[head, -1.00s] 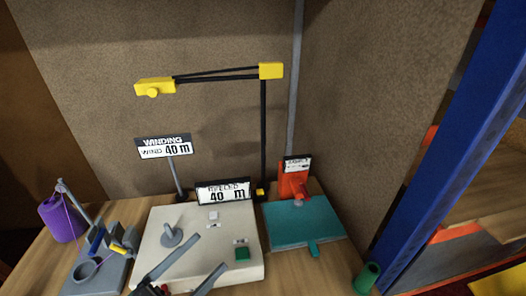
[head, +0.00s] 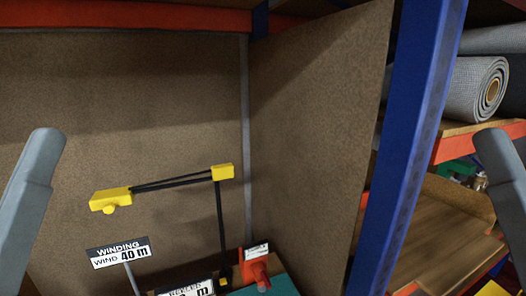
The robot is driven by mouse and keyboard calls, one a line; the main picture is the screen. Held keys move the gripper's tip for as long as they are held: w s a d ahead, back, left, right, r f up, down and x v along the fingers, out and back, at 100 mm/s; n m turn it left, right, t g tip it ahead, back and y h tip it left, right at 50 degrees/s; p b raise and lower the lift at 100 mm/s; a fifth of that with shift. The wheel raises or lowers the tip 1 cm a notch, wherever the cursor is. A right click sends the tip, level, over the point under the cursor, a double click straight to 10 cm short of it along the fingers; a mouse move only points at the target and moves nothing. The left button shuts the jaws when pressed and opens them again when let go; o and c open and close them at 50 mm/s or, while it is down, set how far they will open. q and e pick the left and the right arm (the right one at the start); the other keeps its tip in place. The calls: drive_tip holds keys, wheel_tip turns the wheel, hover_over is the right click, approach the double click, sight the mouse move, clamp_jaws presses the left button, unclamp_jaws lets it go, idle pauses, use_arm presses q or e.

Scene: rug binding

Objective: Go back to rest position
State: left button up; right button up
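Neither gripper shows in the head view. Two grey bars, which look like links of my own arms, stand upright at the left and right edges of the picture. A white sign reading "WINDING WIND 40 m" (head: 119,253) stands on a thin post at the lower left. A yellow and black lamp-like arm (head: 170,184) reaches left from a dark upright post. A second sign (head: 188,290) is cut off by the bottom edge. A red-orange device (head: 257,270) with a small label stands to its right, on a teal base (head: 270,287).
Brown panels (head: 130,120) meet in a corner behind the station. A blue rack post (head: 405,150) rises to the right. Beyond it, a grey rolled rug (head: 465,90) lies on a shelf above a wooden shelf (head: 440,235).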

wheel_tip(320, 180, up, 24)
drive_tip(key=p, duration=2)
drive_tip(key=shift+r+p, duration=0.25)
drive_tip(key=shift+p, duration=0.15)
